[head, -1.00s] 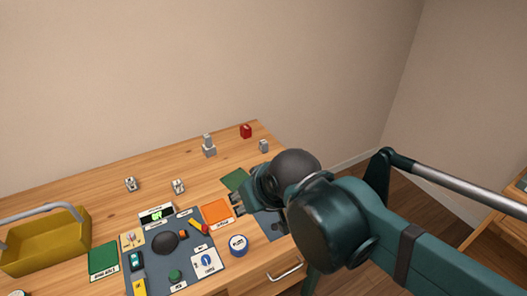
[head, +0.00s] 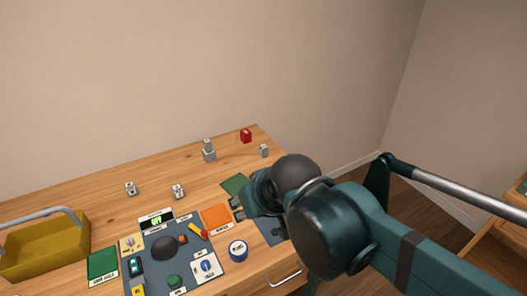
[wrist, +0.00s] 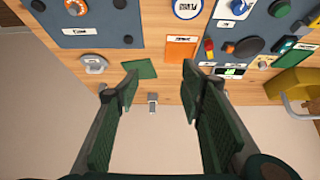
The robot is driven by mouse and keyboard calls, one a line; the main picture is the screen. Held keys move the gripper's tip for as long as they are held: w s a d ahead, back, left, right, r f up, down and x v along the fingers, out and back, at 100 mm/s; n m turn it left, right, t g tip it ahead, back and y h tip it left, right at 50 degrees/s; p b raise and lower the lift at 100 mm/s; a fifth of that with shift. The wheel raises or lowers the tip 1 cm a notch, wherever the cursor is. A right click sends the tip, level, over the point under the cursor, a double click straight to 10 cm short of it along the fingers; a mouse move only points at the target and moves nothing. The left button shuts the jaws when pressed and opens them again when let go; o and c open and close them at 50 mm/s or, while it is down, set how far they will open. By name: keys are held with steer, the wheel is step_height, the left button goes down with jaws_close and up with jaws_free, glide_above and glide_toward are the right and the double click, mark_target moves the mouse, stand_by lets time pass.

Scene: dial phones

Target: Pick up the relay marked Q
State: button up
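Several small grey blocks that look like relays stand on the wooden table. In the head view one grey block (head: 131,188) is at the left, another (head: 178,191) is right of it, and a third (head: 264,150) is near the back right edge. Their marks are too small to read, so I cannot tell which is Q. My gripper (wrist: 160,82) is open and empty, its two green-padded fingers apart above the table. In the wrist view a small grey block (wrist: 152,104) shows between and beyond the fingers. In the head view my arm partly hides the gripper.
A grey stacked piece (head: 208,151) and a red block (head: 246,135) stand at the back. A yellow bin (head: 50,247) is at the left. A dark control panel (head: 150,275), a green pad (head: 103,264) and an orange pad (head: 216,217) lie in front. The back-left tabletop is mostly clear.

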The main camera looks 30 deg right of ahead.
steer(key=shift+o, duration=0.3)
steer(key=w+d+r+m+g+h+p, duration=0.15)
steer(key=w+d+r+m+p, duration=0.3)
steer(key=w, duration=0.55)
steer(key=m+g+h+p, duration=0.3)
steer(key=m+g+p, duration=0.45)
steer(key=m, duration=0.65)
glide_above(263, 147)
steer(key=a+p, duration=0.1)
steer(key=a, duration=0.1)
step_height(263, 147, down, 13)
steer(key=t, duration=0.1)
steer(key=shift+w+a+t, duration=0.15)
steer(key=shift+t, duration=0.15)
steer(key=shift+f, duration=0.15)
steer(key=shift+x, duration=1.25)
